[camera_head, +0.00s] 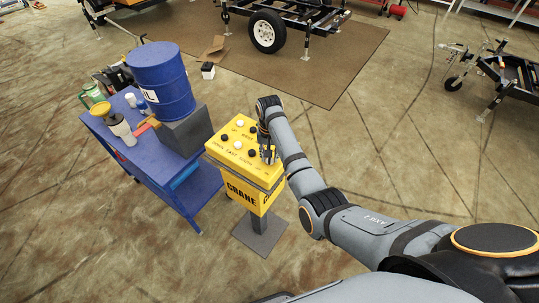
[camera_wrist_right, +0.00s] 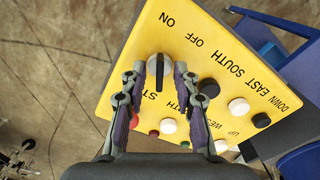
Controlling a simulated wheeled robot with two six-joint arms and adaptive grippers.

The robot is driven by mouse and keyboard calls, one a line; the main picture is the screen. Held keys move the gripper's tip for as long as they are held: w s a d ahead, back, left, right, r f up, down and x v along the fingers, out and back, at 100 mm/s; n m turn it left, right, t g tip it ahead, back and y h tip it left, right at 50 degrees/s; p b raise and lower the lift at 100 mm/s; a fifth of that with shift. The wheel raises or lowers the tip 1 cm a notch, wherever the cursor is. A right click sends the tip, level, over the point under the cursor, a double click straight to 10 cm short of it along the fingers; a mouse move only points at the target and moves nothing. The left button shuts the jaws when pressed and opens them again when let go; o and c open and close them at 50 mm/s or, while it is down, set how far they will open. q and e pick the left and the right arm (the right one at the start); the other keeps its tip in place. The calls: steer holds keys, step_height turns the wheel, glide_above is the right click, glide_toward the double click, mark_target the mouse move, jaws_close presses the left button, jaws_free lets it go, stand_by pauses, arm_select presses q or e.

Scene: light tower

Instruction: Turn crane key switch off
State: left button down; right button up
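The yellow crane control box (camera_head: 243,150) stands on a post, its sloped top carrying buttons and lettering. In the right wrist view the box (camera_wrist_right: 225,75) fills much of the picture. My right gripper (camera_head: 267,155) is over the right end of the box top. In the wrist view its fingers (camera_wrist_right: 158,76) are apart on either side of the knob, with small gaps. The head view hides the switch behind the gripper. My left gripper is not in view.
White, black and red buttons (camera_wrist_right: 168,126) lie close to the fingers. A blue cart (camera_head: 150,160) with a blue barrel (camera_head: 161,80) and bottles stands left of the box. Open floor lies right of the box; wheeled trailers (camera_head: 285,25) stand behind.

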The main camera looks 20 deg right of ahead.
step_height(320, 180, up, 8)
steer(key=shift+f, duration=0.25)
steer(key=shift+f, duration=0.1)
stand_by(0.4)
